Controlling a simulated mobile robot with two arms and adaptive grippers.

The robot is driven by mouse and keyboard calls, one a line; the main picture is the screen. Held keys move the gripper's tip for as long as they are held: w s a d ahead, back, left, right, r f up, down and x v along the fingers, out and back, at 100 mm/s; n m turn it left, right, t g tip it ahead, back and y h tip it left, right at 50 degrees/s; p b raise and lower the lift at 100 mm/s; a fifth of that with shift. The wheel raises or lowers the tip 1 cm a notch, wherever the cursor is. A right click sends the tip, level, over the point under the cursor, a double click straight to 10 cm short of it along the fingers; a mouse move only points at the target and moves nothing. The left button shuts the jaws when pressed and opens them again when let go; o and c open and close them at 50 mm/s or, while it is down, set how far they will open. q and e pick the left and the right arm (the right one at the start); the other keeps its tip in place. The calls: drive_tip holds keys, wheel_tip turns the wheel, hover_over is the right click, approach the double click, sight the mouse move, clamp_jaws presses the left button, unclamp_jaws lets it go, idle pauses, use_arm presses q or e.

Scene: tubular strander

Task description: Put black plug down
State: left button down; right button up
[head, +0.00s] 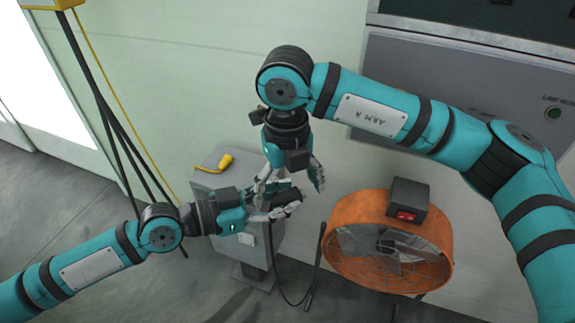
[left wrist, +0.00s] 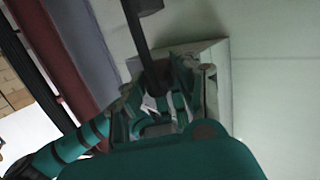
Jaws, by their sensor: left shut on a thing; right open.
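The black plug (head: 288,197) is a dark, roughly cylindrical piece beside the grey pedestal's upper part. My left gripper (head: 272,205) is shut on it, with its fingers around the plug and hiding part of it. A black cable hangs below. My right gripper (head: 291,180) is open, pointing down just above the left gripper, its fingers spread close to the plug. Whether they touch it I cannot tell. In the left wrist view my left gripper (left wrist: 165,112) is dim, and a dark bar crosses down to its fingers.
A yellow handle-like piece (head: 215,164) lies on top of the grey pedestal (head: 211,182). An orange drum fan (head: 344,213) with a dark switch box (head: 409,196) stands to the right. Black cables hang at the left. A grey panel (head: 440,75) is on the wall behind.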

drive_tip(key=shift+f, duration=1.05)
drive_tip(key=c, duration=1.1)
use_arm(q)
drive_tip(key=c, duration=1.4)
unclamp_jaws()
use_arm(e)
drive_tip(key=shift+c, duration=0.8)
use_arm(q)
drive_tip(key=o, duration=0.5)
